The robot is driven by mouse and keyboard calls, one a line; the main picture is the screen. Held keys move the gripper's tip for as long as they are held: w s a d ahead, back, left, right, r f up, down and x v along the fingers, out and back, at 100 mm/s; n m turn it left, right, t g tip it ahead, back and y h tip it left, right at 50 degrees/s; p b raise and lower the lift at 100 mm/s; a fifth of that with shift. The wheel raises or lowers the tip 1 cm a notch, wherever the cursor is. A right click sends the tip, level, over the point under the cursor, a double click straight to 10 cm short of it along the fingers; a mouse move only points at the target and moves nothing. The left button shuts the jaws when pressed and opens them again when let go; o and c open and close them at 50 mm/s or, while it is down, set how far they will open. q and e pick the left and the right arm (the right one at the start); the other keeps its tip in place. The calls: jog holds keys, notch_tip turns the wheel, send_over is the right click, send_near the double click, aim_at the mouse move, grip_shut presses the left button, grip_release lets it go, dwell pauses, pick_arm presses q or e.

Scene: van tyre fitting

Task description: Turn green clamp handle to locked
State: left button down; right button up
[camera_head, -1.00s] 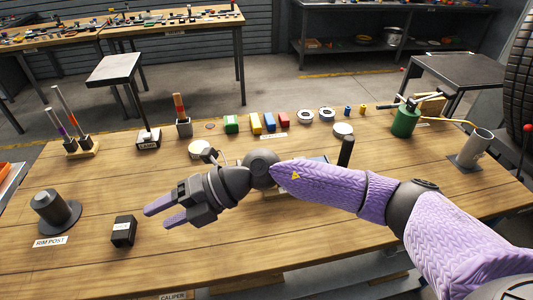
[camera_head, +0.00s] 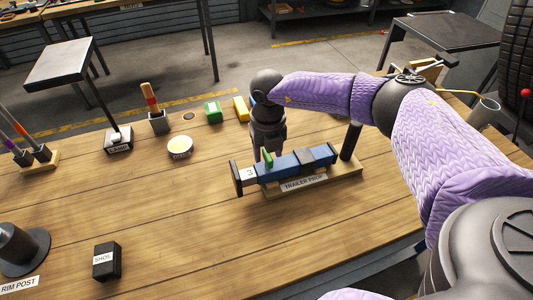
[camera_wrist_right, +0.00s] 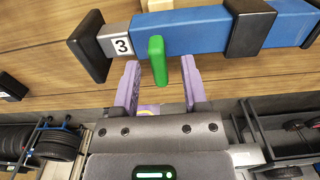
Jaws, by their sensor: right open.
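The green clamp handle (camera_head: 267,157) sticks up from the blue bar of the trailer prop (camera_head: 290,166), beside the bar's grey end marked 3. In the right wrist view, the handle (camera_wrist_right: 157,58) points across the bar towards my right gripper (camera_wrist_right: 160,70). Its two purple fingers are open, one on each side of the handle's lower end, with a visible gap at each side. In the head view, my right gripper (camera_head: 268,140) comes down just behind the bar, its fingertips mostly hidden. My left gripper is not in view.
The prop's wooden base (camera_head: 325,183) holds a black post (camera_head: 350,140) at its right end. A round tin (camera_head: 180,147), a green block (camera_head: 213,112) and a yellow block (camera_head: 241,108) stand behind. A black shoe block (camera_head: 107,262) is front left.

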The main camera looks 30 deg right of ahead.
jog(key=shift+f, duration=0.35)
jog(key=shift+c, duration=0.3)
grip_shut()
